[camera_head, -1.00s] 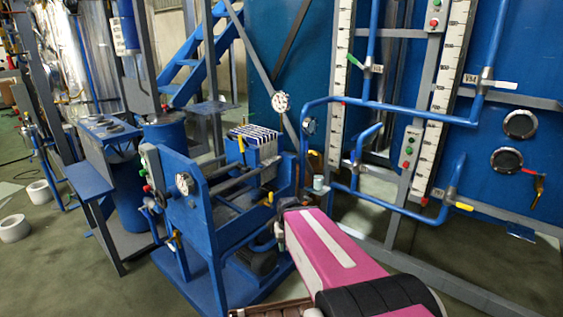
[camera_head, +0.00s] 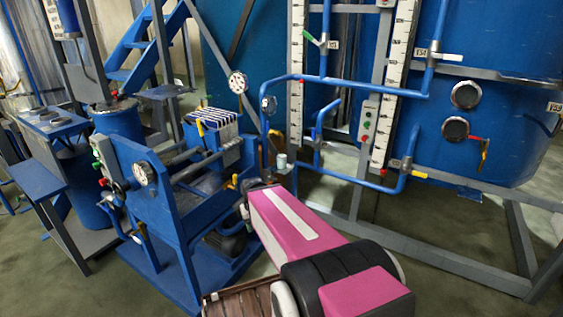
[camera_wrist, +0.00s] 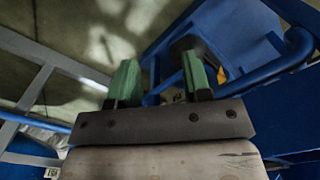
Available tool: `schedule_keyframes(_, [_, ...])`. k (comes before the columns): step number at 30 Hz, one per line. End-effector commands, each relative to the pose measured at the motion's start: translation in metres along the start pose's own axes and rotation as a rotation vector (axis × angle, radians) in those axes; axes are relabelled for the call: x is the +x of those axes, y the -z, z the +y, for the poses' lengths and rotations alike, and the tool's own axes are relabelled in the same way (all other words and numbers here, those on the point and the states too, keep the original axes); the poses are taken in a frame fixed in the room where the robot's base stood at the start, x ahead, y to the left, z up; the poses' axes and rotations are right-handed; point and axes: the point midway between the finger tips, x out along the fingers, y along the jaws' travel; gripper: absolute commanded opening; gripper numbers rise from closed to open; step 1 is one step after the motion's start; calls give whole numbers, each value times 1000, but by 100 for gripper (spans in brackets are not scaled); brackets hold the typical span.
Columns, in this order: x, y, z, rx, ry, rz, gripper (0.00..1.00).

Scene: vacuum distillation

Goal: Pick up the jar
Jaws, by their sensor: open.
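A small pale jar-like cylinder (camera_head: 281,161) shows in the head view, just beyond my pink and white arm and beside the blue press frame. I cannot tell for sure that it is the jar, or what it stands on. My gripper shows in the wrist view (camera_wrist: 160,82), its two green fingers apart with nothing between them. No jar is visible in the wrist view. In the head view my arm reaches toward the press, and its fingers are hidden or too small to make out.
The blue filter press (camera_head: 178,205) with gauges stands left of my arm. Blue pipes (camera_head: 345,85) and a large blue tank (camera_head: 490,60) stand behind and to the right. A brown slatted wooden thing (camera_head: 240,300) is at the bottom.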

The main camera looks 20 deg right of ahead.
Motion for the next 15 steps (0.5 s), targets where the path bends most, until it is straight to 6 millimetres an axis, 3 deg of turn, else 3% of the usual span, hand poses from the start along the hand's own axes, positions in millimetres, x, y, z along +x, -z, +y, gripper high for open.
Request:
schedule_keyframes(7, [0, 0, 0, 0, 0, 0, 45])
schedule_keyframes(8, [0, 0, 0, 0, 0, 0, 48])
schedule_keyframes(11, [1, 2, 0, 12, 10, 2, 80])
schedule_keyframes(12, [1, 4, 0, 29, 25, 5, 85])
schedule_keyframes(15, [4, 13, -2, 109, 94, 18, 85])
